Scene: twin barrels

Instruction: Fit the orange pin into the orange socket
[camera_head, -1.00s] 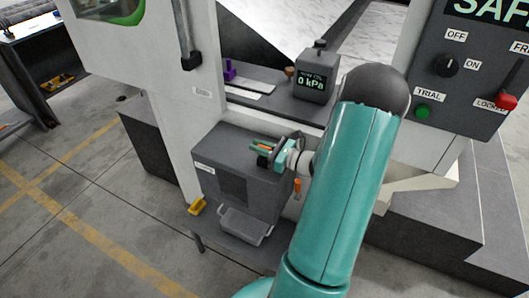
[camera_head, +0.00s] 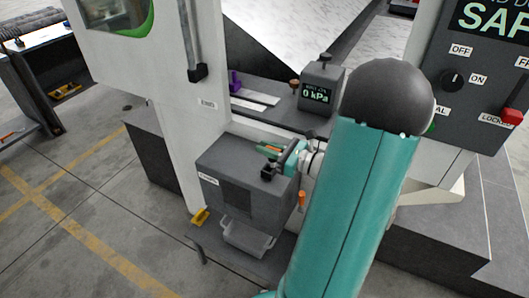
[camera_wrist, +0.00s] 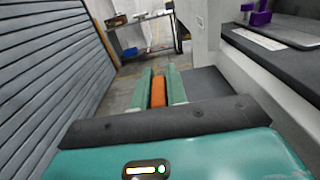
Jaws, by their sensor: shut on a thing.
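My gripper (camera_wrist: 161,88) is shut on an orange pin (camera_wrist: 158,92), which lies between its two teal fingers in the wrist view. In the head view my gripper (camera_head: 271,152) is over the top right of a grey cabinet, with its fingers pointing left. The pin is small and mostly hidden there. A small orange piece (camera_head: 302,200) shows at the cabinet's right side, partly beside my arm; I cannot tell what it is. I cannot make out an orange socket for certain in either view.
The grey cabinet (camera_head: 222,182) has a tray (camera_head: 246,238) at its foot. Behind it, a dark ledge carries a purple piece (camera_head: 235,80) and a gauge box (camera_head: 318,92) reading 0 kPa. A white post (camera_head: 203,125) stands left of the ledge. Open floor lies left.

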